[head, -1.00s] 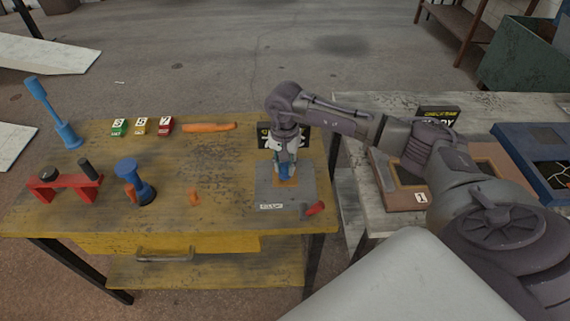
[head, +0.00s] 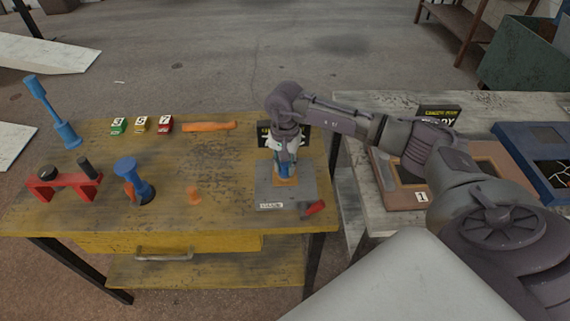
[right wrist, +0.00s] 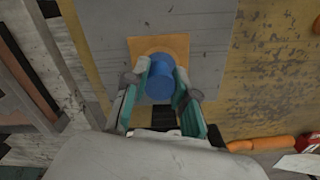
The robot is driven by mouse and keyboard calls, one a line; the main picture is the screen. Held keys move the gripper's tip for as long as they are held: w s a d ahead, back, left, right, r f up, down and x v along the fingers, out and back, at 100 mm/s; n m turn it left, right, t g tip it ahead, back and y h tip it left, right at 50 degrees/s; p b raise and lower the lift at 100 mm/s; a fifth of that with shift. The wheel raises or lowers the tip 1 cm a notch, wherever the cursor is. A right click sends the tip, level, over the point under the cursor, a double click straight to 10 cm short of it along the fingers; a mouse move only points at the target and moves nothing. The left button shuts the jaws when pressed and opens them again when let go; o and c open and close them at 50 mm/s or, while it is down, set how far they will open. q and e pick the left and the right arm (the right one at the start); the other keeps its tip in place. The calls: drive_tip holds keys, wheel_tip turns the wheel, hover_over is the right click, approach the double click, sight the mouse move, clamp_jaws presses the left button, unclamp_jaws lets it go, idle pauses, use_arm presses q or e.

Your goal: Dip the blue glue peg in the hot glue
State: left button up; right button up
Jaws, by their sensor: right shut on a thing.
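The blue glue peg (right wrist: 160,82) is between the fingers of my right gripper (right wrist: 162,88), which is shut on it. In the head view my right gripper (head: 284,163) points down over the grey plate, and a little of the peg (head: 285,170) shows below the fingers. The peg is over an orange square (right wrist: 180,46) on the grey plate (head: 272,192); this orange patch looks like the hot glue. I cannot tell whether the peg's lower end touches it. My left gripper is not in view.
Numbered blocks (head: 140,125) stand at the back. A grey bench (head: 352,195) is to the right.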

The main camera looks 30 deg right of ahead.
drive_tip(key=shift+r+p, duration=1.6)
drive_tip(key=shift+r, duration=1.9)
